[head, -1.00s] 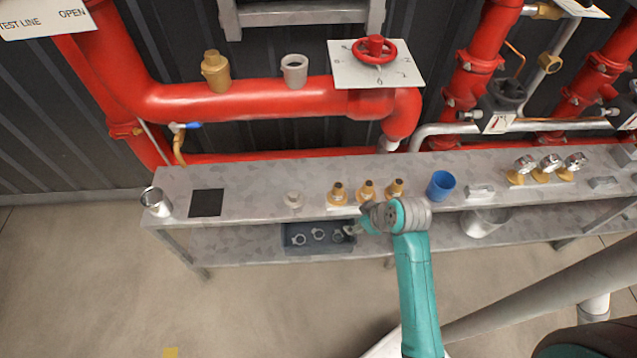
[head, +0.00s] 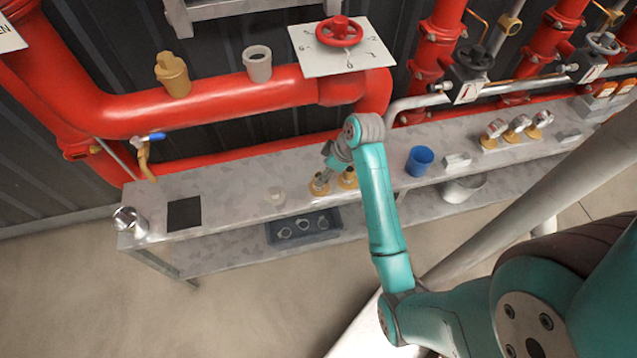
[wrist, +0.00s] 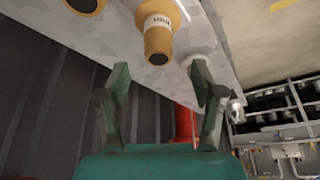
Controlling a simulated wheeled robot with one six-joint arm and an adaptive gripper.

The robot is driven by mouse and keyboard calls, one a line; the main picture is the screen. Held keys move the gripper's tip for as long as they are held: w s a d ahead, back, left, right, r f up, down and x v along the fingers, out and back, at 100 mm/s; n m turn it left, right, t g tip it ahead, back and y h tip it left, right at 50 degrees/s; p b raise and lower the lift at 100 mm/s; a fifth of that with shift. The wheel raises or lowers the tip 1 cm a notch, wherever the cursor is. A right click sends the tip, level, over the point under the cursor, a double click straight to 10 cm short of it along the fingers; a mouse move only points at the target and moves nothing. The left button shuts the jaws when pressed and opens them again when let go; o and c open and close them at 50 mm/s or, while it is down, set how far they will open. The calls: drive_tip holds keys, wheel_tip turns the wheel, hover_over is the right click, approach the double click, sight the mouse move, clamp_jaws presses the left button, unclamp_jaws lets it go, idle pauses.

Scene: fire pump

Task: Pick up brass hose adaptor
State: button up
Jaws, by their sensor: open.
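A brass hose adaptor (wrist: 158,32) with a white label band stands on the grey bench, just ahead of my open fingers in the wrist view. My gripper (wrist: 158,76) is empty, its two fingertips apart on either side of the adaptor's line. In the head view my gripper (head: 325,174) is right over the leftmost brass adaptor (head: 318,189) and partly hides it. A second brass adaptor (head: 347,181) stands just to its right, partly covered by my arm. A further brass one also shows at the wrist view's top left (wrist: 86,4). The label's text is unclear.
A pale grey fitting (head: 275,196) stands left of the adaptors. A black square (head: 184,213) and a metal cup (head: 130,221) are further left. A blue cup (head: 419,161) and gauges (head: 517,127) are to the right. A dark tray (head: 303,227) sits on the lower shelf.

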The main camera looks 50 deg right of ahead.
sight(319, 175)
drive_tip(key=shift+x, duration=2.65)
drive_tip(key=shift+d, duration=0.1)
clamp_jaws()
